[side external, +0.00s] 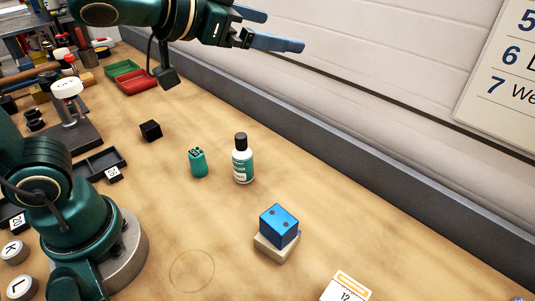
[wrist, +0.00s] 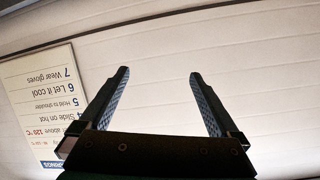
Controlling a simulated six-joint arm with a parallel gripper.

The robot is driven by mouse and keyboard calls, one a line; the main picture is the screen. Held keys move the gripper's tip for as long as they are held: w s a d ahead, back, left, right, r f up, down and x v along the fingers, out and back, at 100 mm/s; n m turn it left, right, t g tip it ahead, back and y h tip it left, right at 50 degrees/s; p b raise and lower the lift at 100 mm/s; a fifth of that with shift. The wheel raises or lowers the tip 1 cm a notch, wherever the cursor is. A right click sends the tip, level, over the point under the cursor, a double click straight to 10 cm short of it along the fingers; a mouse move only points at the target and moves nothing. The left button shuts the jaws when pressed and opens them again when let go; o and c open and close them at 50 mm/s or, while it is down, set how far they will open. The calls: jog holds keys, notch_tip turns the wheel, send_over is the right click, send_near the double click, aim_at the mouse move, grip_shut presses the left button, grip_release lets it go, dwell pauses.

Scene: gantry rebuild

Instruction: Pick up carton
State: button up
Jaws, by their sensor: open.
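A white card or small carton with an orange band and "12" on it (side external: 345,288) is cut off by the bottom edge of the side external view. I cannot tell whether it is a box or flat, and nothing else is clearly a carton. My gripper (side external: 285,32) is high above the bench at the top, far from it, with its two blue fingers apart and empty. In the wrist view my gripper (wrist: 160,73) shows spread fingers with only the wall between them. No bench object shows in the wrist view.
A blue block (side external: 279,226) sits on a beige block (side external: 276,247). A white-and-teal bottle (side external: 243,165), a teal holder (side external: 198,164) and a black cube (side external: 151,131) stand mid-bench. Red (side external: 137,82) and green (side external: 122,69) bins are at the back. A grey ledge (side external: 330,140) runs along the wall.

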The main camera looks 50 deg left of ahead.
jog(key=w+d+m+h, duration=0.1)
jog(key=d+m+h, duration=0.2)
jog(key=d, duration=0.2)
jog(key=m+g+h, duration=1)
jog(key=g, duration=0.2)
send_over(333, 286)
jog(key=a, duration=0.3)
notch_tip(333, 286, down, 7)
jog(key=shift+g, duration=0.3)
notch_tip(333, 286, down, 16)
jog(key=shift+s+d+r, duration=0.1)
jog(key=shift+s, duration=0.05)
jog(key=shift+x, duration=2.6)
grip_shut()
